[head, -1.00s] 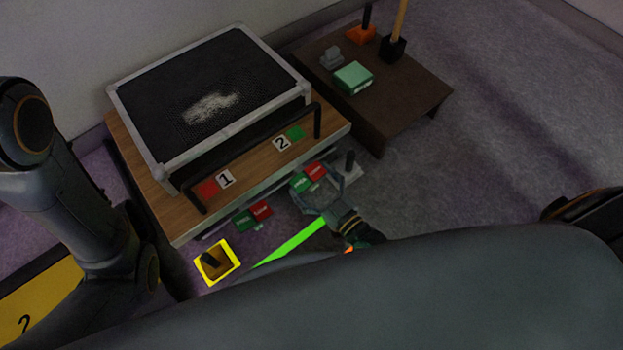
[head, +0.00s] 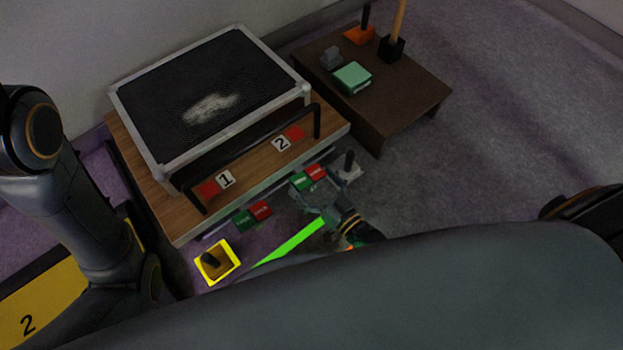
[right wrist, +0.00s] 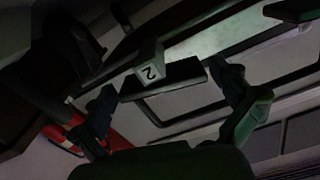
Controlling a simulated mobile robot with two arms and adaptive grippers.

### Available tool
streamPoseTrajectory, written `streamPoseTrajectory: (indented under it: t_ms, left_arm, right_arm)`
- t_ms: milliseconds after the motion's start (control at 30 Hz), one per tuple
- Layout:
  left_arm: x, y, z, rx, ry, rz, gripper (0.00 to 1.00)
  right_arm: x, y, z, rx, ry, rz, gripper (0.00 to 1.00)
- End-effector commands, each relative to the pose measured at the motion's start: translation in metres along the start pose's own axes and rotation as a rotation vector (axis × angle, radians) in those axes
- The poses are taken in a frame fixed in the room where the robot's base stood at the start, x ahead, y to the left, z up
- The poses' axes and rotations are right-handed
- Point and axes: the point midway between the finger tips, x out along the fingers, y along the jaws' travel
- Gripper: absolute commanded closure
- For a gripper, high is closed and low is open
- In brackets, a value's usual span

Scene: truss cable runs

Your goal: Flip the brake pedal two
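In the head view my right gripper (head: 318,200) is low beside the green and red plates (head: 308,178) below the platform's front edge. The pedal itself is not clear there. The indicator beside label 2 (head: 295,133) is red, as is the one beside label 1 (head: 208,188). My left gripper is not in view.
The wooden platform (head: 160,212) carries a black mesh-topped case and a black rail. Another green and red plate pair (head: 252,215) and a yellow-framed lever (head: 217,262) are left of my right gripper. A brown table (head: 415,105) stands at the back right; floor right of it is clear.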

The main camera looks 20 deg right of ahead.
Motion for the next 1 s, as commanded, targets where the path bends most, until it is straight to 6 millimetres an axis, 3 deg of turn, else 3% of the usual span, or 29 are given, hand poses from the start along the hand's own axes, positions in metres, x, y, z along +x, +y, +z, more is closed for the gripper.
streamPoseTrajectory:
  t_ms: [333, 800, 1000]
  left_arm:
    - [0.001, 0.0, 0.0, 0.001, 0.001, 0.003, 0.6]
    - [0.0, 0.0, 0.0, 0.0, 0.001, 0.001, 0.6]
    - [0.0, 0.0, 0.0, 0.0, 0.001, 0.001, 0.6]
  right_arm:
    - [0.0, -0.003, -0.011, 0.0, 0.001, 0.0, 0.0]
    - [0.0, -0.018, -0.083, 0.002, 0.002, 0.001, 0.0]
    - [0.0, -0.021, -0.096, 0.0, -0.001, 0.0, 0.0]
